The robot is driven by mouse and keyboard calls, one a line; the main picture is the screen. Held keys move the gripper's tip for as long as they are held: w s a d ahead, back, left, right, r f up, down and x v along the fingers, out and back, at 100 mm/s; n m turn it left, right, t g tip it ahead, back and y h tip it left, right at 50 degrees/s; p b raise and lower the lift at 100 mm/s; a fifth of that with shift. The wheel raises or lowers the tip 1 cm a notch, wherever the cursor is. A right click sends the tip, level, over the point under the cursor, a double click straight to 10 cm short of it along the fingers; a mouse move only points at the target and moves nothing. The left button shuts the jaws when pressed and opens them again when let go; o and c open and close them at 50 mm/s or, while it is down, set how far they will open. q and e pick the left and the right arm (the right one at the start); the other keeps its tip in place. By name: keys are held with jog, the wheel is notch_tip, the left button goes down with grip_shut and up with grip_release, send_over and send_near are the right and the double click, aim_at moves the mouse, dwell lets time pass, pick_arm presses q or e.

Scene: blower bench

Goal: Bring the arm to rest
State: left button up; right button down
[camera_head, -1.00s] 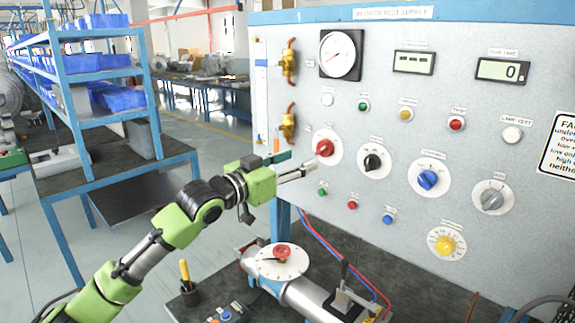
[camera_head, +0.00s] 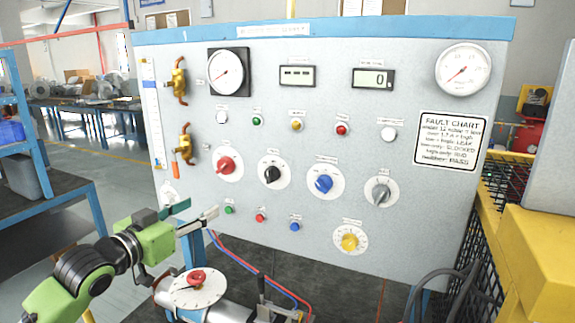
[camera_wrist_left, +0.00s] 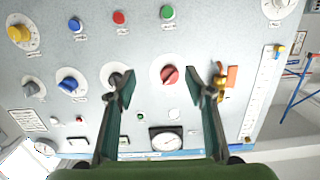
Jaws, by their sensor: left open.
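My left arm, in green and dark grey, comes in from the lower left in the head view. Its gripper (camera_head: 196,214) is open and empty, low in front of the panel's left part. In the head view it shows below and left of the red knob (camera_head: 226,165). In the left wrist view, which shows the panel upside down, the open fingers (camera_wrist_left: 163,85) are spread wide. The red knob (camera_wrist_left: 170,75) appears between the fingertips there, with a gap to both. The black knob (camera_wrist_left: 118,77) is partly covered by one finger. My right gripper is in neither view.
The panel (camera_head: 300,200) carries gauges, buttons, knobs and brass valves. A blower pipe with a white disc and red knob (camera_head: 195,278) lies below the gripper. A blue-framed rack (camera_head: 35,150) stands left. Yellow blocks (camera_head: 545,250) and a black mesh are at right.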

pick_arm(q)
jog(key=s+d+f+g+y, duration=0.15)
jog(key=s+f, duration=0.25)
jog(key=f, duration=0.4)
jog(key=s+d+f+g, duration=0.2)
jog(key=s+d+f, duration=0.15)
jog(key=f, duration=0.35)
jog(key=s+d+f+g+y, duration=0.15)
jog(key=s+f, duration=0.25)
jog(key=f, duration=0.4)
jog(key=s+a+f+n+g+y, duration=0.1)
jog(key=s+f+g, duration=0.3)
jog(key=s, duration=0.5)
jog(key=s+f+g+y, duration=0.1)
jog(key=s+f, duration=0.5)
jog(key=s, duration=0.3)
jog(key=s+a+f+n+g+y, duration=0.1)
jog(key=s+f+g, duration=0.2)
jog(key=s+f, duration=0.7)
jog(key=f, duration=1.1)
jog(key=s+f, duration=0.2)
jog(key=f, duration=1)
jog(key=s+a+f+g, duration=0.2)
jog(key=s+a+f, duration=0.1)
jog(key=s+f, duration=1.2)
jog(key=shift+s+b, duration=0.4)
jog(key=shift+s, duration=0.3)
